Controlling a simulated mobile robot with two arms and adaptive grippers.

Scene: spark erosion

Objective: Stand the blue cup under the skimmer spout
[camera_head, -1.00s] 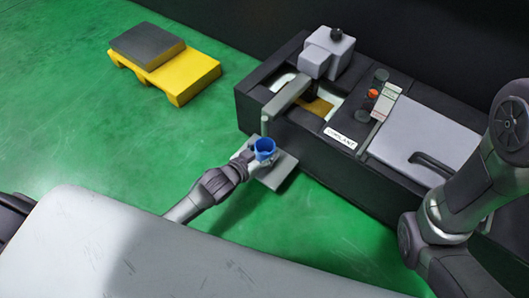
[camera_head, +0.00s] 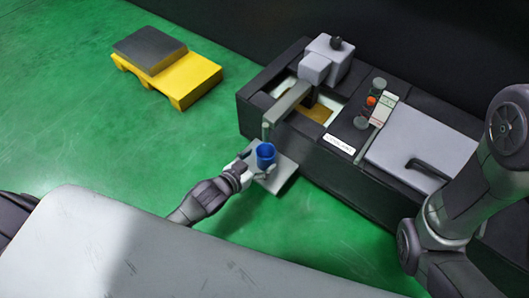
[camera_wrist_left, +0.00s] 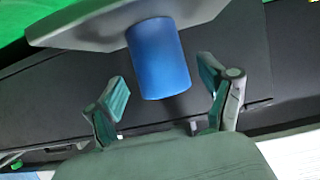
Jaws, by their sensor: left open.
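The blue cup (camera_head: 265,155) is upright at the small grey shelf (camera_head: 284,176) on the machine's near side, and appears to stand on it. The skimmer (camera_head: 289,101) reaches out over the machine's edge, and its downturned spout (camera_head: 266,131) ends just above the cup in the head view. My left gripper (camera_head: 258,170) is at the cup. In the left wrist view the cup (camera_wrist_left: 160,60) lies between the two spread fingers (camera_wrist_left: 165,86), with gaps on both sides. The cup's inside is dark. My right gripper is out of view.
The dark machine (camera_head: 331,172) has an open tank (camera_head: 341,103), a grey head (camera_head: 327,58), a control panel (camera_head: 384,109) and a grey lid with a handle (camera_head: 422,150). A yellow pallet (camera_head: 195,80) carries a dark block (camera_head: 150,49). Green floor is clear between them.

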